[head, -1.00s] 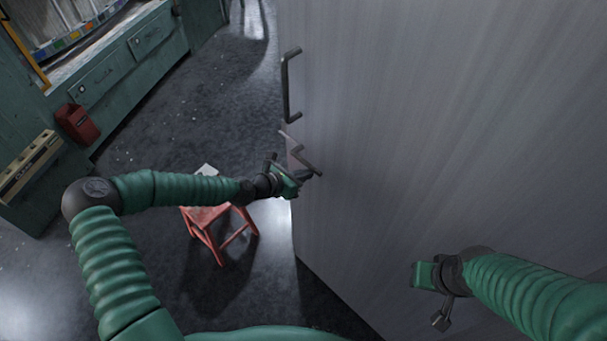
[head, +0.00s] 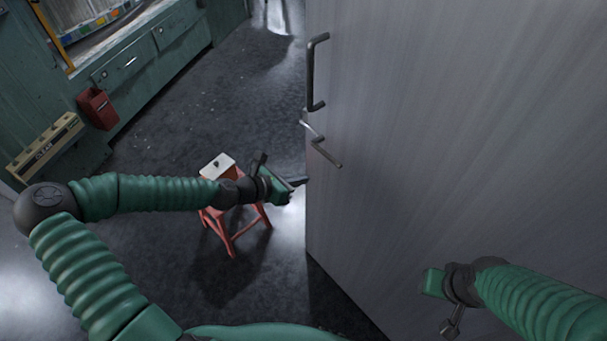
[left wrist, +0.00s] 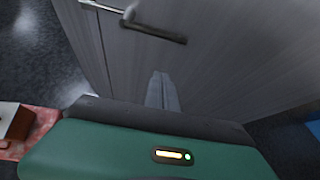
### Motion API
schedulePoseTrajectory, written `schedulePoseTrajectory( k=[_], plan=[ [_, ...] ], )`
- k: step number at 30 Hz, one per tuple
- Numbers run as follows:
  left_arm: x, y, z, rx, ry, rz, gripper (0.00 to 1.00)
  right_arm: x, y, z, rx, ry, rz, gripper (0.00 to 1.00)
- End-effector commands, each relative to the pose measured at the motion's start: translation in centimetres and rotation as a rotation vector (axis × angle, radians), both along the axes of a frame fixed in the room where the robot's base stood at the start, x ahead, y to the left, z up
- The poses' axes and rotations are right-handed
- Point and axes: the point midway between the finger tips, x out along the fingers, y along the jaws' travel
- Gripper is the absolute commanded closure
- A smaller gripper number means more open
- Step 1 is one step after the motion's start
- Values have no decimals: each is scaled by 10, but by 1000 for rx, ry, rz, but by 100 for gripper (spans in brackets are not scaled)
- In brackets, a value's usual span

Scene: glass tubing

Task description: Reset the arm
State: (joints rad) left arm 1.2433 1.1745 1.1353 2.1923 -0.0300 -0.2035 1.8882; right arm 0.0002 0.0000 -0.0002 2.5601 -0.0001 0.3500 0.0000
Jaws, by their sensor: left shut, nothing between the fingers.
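My left gripper (head: 297,183) is shut and empty in the head view, just left of the grey door's edge and below the lever handle. The grey door (head: 450,130) fills the right side. Its dark lever handle (head: 327,153) also shows at the top of the left wrist view (left wrist: 155,30), apart from my shut fingers (left wrist: 162,92). A vertical pull handle (head: 312,75) is above the lever. My right arm (head: 530,300) comes in at the lower right in front of the door. Its wrist (head: 435,283) shows, but the finger state is unclear.
A red stool (head: 232,235) with a whitish item (head: 217,167) on it stands below and behind my left forearm. Green cabinets (head: 150,60), a red bin (head: 98,108) and a wooden rack (head: 45,145) line the left. Dark floor between is open.

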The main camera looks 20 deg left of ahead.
Motion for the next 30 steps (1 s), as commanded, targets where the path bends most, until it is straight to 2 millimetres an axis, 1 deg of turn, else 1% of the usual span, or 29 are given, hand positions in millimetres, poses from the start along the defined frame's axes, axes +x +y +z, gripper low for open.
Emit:
schedulePoseTrajectory(
  k=[5,8,11,12,14,15,16,17,18,19,20,21,24,27,30],
  plan=[
    [0,-1,-1,3,0,-3,100,0,0,0,0,0,1,67],
    [-11,-12,-12,79,5,-79,100,0,0,0,0,0,1,67],
    [-46,-37,-43,303,8,-316,100,0,0,0,0,0,1,67],
    [-69,-44,-59,444,3,-473,100,0,0,0,0,0,1,67],
    [-104,-43,-76,666,-18,-735,100,0,0,0,0,0,1,67],
    [-125,-37,-82,804,-39,-911,100,0,0,0,0,0,0,67],
    [-138,-30,-82,904,-60,-1041,100,0,0,0,0,0,0,67],
    [-149,-22,-79,998,-85,-1171,100,0,0,0,0,0,0,67],
    [-162,-11,-72,1115,-122,-1340,100,0,0,0,0,0,0,67],
    [-171,-3,-63,1196,-154,-1461,100,0,0,0,0,0,0,67],
    [-177,4,-53,1267,-190,-1574,100,0,0,0,0,0,0,67],
    [-185,11,-39,1350,-241,-1711,100,0,0,0,0,0,0,67],
    [-199,19,-7,1485,-371,-1970,100,0,0,0,0,0,0,67],
    [-208,21,11,1546,-469,-2111,100,0,0,0,0,0,0,67],
    [-211,22,17,1561,-511,-2163,100,0,0,0,0,0,0,67]
  ],
)
